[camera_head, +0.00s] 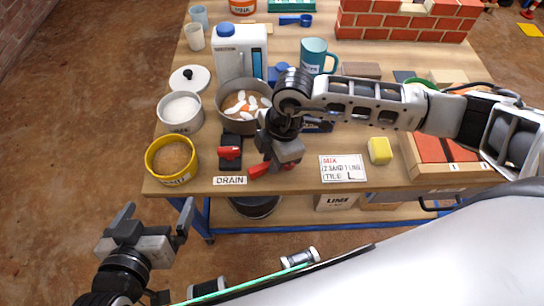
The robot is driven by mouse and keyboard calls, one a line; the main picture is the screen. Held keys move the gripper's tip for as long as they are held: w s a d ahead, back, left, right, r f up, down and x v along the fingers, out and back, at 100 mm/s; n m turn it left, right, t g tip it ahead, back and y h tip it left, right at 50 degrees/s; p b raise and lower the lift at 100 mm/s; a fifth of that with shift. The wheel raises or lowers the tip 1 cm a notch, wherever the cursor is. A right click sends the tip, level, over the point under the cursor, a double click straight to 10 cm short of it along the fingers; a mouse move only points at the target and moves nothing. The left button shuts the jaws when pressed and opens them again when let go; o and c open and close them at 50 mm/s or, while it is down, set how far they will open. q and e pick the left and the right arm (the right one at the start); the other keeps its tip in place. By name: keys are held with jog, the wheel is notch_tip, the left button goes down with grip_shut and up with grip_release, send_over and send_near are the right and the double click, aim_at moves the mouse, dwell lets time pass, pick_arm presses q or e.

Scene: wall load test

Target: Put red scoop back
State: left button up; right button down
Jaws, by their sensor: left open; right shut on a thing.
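The red scoop (258,170) shows as red parts under my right gripper (279,164), near the table's front edge. My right gripper is shut on it and points downward; the fingers hide much of the scoop. I cannot tell whether the scoop touches the table. Another red piece (229,153) lies on a black block (231,142) just to the left, behind the DRAIN label (230,181). My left gripper (158,218) is open and empty, in front of the table's left corner, over the floor.
A yellow tub of brown grains (155,173), a pot of white powder (164,113) and a grey pot with white pieces (223,119) stand at left. A white jug (226,65) and teal mug (307,50) stand behind. A yellow sponge (380,150) and white sign (343,168) lie right.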

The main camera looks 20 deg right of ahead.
jog(key=shift+f, duration=0.1)
jog(key=c, duration=1.4)
grip_release()
